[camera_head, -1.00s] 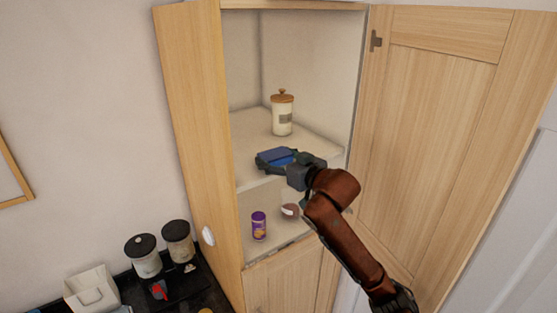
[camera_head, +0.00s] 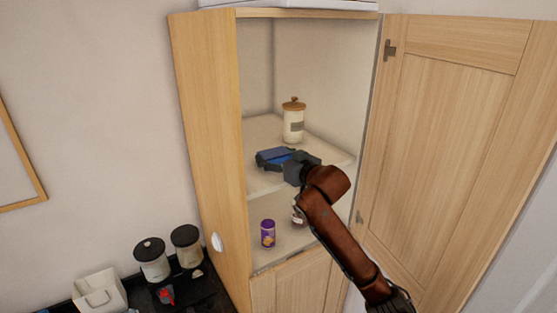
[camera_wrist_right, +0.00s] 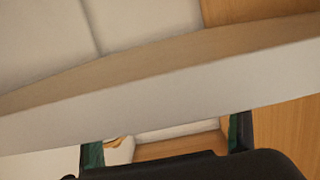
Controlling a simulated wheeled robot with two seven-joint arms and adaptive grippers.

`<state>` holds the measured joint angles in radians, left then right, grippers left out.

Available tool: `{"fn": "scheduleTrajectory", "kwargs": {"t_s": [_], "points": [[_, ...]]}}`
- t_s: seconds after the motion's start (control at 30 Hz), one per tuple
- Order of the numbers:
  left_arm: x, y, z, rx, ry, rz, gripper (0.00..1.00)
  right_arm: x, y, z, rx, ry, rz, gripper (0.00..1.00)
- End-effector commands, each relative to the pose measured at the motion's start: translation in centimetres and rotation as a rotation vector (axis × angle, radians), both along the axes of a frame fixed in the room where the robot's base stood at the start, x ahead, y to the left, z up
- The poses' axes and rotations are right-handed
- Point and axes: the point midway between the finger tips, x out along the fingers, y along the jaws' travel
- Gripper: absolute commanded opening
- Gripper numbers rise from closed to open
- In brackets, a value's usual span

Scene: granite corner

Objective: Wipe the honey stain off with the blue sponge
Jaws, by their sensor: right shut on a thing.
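The blue sponge (camera_head: 271,154) shows between the dark fingers of my right gripper (camera_head: 281,161). The gripper is shut on it, at the upper shelf (camera_head: 262,182) inside the open cabinet, near the shelf's front. I cannot tell whether the sponge touches the shelf. No honey stain can be made out; the gripper and arm cover part of the shelf. In the right wrist view, my gripper's dark fingers show at the bottom below a pale board edge (camera_wrist_right: 170,95), and the sponge cannot be made out. My left gripper is not in view.
A jar with a wooden lid (camera_head: 293,122) stands behind the gripper on the same shelf. A purple container (camera_head: 268,233) and a partly hidden jar (camera_head: 298,211) stand on the shelf below. The open door (camera_head: 455,130) is at right. Canisters (camera_head: 152,260) stand on the counter at lower left.

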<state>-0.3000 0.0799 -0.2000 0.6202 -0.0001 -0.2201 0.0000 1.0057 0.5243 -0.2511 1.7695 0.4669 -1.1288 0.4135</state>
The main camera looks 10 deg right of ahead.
Motion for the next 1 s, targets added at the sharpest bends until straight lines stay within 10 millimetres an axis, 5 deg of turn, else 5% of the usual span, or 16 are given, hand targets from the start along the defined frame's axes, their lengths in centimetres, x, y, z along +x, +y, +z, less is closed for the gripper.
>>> {"fn": "scheduleTrajectory", "kwargs": {"t_s": [0.27, 1.0], "points": [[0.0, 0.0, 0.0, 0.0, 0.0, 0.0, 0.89, 0.1, 0.0, -0.3, 0.0, 0.0, 0.0, 0.52], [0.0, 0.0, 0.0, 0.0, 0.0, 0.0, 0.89, -4.2, -1.6, -0.6, -0.003, 0.007, -0.001, 0.52]]}}
